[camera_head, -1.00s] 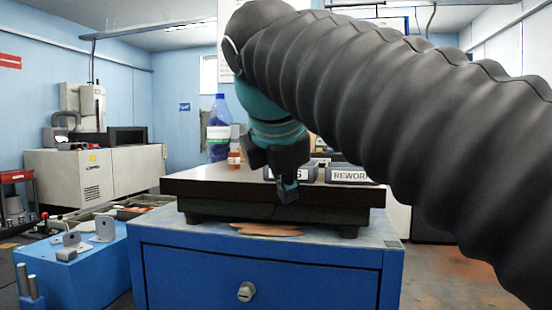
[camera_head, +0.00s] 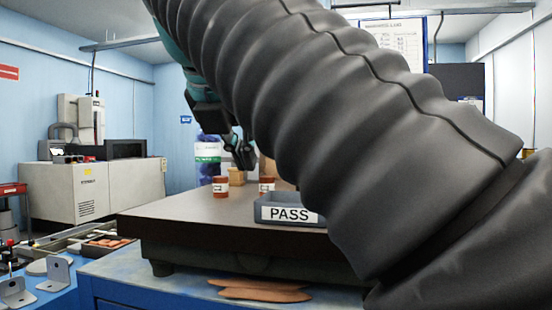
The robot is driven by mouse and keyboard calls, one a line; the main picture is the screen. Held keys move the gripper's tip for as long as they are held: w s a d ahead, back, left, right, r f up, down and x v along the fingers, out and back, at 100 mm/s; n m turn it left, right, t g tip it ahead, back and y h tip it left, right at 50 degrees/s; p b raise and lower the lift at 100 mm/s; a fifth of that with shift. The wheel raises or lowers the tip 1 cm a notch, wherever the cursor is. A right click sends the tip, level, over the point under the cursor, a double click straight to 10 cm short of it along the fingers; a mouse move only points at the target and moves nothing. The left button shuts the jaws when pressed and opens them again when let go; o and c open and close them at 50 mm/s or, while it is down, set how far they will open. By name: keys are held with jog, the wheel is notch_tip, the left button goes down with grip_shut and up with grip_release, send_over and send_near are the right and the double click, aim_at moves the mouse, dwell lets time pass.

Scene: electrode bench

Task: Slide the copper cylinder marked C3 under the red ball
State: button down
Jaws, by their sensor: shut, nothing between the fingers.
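Two small copper cylinders with white labels stand upright on the dark tabletop: a left copper cylinder (camera_head: 220,190) and a right copper cylinder (camera_head: 267,190), partly hidden behind a tray. Their labels are too small to read surely, so I cannot tell which is C3. No red ball shows; my arm covers much of the right side. My gripper (camera_head: 246,162) is shut and empty, above the tabletop and apart from both cylinders in the picture.
A grey tray marked PASS (camera_head: 289,213) stands near the table's front. A wooden block (camera_head: 237,176) and a blue bottle (camera_head: 208,160) are behind the cylinders. The dark tabletop (camera_head: 190,215) is clear at front left. Brown flat pieces (camera_head: 259,290) lie below it.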

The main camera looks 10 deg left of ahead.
aim_at(261, 185)
jog(key=x, duration=0.7)
jog(key=shift+f, duration=0.3)
jog(key=w, duration=0.3)
jog(key=shift+w+f, duration=0.25)
jog(key=shift+f, duration=0.05)
jog(key=shift+w+d, duration=0.15)
jog(key=shift+w, duration=0.5)
